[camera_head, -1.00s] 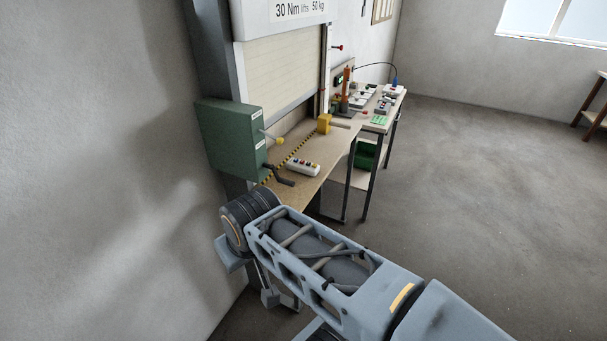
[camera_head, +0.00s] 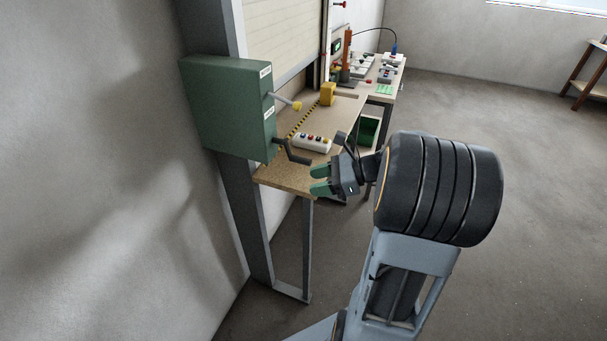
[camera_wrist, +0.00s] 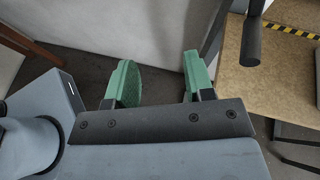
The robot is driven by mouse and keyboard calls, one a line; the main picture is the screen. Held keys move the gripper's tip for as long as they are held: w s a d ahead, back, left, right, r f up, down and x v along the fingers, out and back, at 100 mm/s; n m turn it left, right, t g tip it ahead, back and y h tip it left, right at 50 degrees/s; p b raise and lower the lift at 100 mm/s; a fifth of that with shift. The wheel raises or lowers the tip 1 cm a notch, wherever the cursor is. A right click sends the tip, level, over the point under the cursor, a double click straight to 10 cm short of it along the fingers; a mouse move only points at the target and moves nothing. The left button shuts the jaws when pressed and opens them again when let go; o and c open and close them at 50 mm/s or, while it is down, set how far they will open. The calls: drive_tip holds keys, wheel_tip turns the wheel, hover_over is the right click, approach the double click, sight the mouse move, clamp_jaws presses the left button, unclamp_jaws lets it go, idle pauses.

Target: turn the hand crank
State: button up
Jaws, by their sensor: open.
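The hand crank (camera_head: 291,153) is a dark bent arm with a grip, sticking out of the right side of a green box (camera_head: 226,115) on the frame post. In the wrist view, a dark rod that looks like the crank's grip (camera_wrist: 251,42) shows at the upper right, beyond the right finger. My gripper (camera_head: 319,180) is open and empty, with green fingertips (camera_wrist: 158,80) spread apart. In the head view it appears just below and right of the crank, apart from it. The exact depth between them is hard to tell.
A wooden bench top (camera_head: 284,178) lies behind my gripper, with a button box (camera_head: 312,143) and a yellow block (camera_head: 327,94) on it. A lever with a yellow knob (camera_head: 296,106) sticks out above the crank. A shutter (camera_head: 276,40) stands behind. Open floor lies to the right.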

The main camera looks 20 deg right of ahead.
drive_tip(key=w+d+f+m+t+b, duration=0.25)
drive_tip(key=d+m+t, duration=0.4)
drive_tip(key=d, duration=0.35)
drive_tip(key=p, duration=0.2)
approach(292, 158)
drive_tip(key=shift+m, duration=0.35)
drive_tip(key=x, duration=0.6)
drive_tip(key=shift+w+f, duration=0.35)
drive_tip(key=shift+w, duration=0.25)
drive_tip(key=shift+c, duration=0.3)
clamp_jaws()
